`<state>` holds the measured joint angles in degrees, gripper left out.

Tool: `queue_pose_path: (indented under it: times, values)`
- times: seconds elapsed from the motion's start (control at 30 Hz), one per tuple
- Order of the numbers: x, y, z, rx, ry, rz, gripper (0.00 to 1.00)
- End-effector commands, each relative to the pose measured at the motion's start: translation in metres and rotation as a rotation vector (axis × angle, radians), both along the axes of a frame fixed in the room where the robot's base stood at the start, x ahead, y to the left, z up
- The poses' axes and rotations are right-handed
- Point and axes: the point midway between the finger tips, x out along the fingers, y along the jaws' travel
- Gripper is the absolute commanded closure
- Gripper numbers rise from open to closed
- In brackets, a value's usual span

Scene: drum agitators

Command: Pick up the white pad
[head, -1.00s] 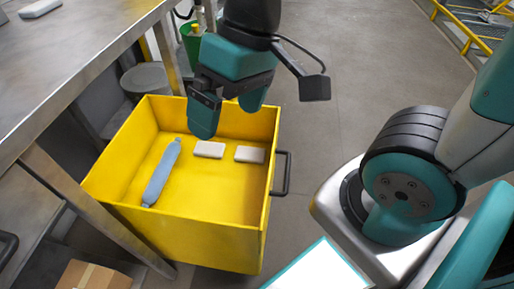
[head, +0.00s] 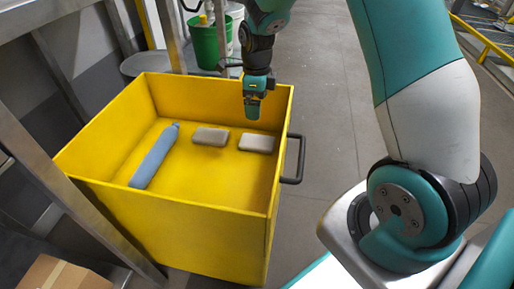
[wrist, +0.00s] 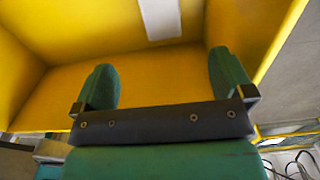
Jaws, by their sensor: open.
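Two small pale rectangular pads lie flat on the floor of the yellow bin (head: 170,209). The left pad (head: 210,136) looks a little greyer and the right pad (head: 257,143) a little lighter. My gripper (head: 253,112) is inside the bin's far right part, above and behind the right pad in the head view, apart from it. In the wrist view, my gripper (wrist: 164,78) has its two teal fingers spread with nothing between them. One white pad (wrist: 160,18) lies beyond them at the top edge, partly cut off; I cannot tell which of the two it is.
A blue-grey cylinder (head: 155,157) lies along the bin's left side. The bin's walls surround the pads, and a dark handle (head: 295,160) sticks out on the right. A metal bench frame (head: 66,200) stands at left, a cardboard box (head: 62,275) below.

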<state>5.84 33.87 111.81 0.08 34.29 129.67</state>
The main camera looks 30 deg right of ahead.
Motion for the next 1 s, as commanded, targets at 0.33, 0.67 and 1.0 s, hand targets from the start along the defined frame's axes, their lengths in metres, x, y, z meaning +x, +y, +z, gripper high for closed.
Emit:
queue_pose_path:
  times: [0.33, 0.67, 1.0]
  values:
    - [-0.001, 0.0, -0.081, 0.001, 0.002, 0.005, 0.01]
    - [-0.002, -0.001, -0.103, 0.001, 0.001, 0.006, 0.01]
    - [-0.005, -0.005, -0.147, 0.001, 0.001, 0.006, 0.01]
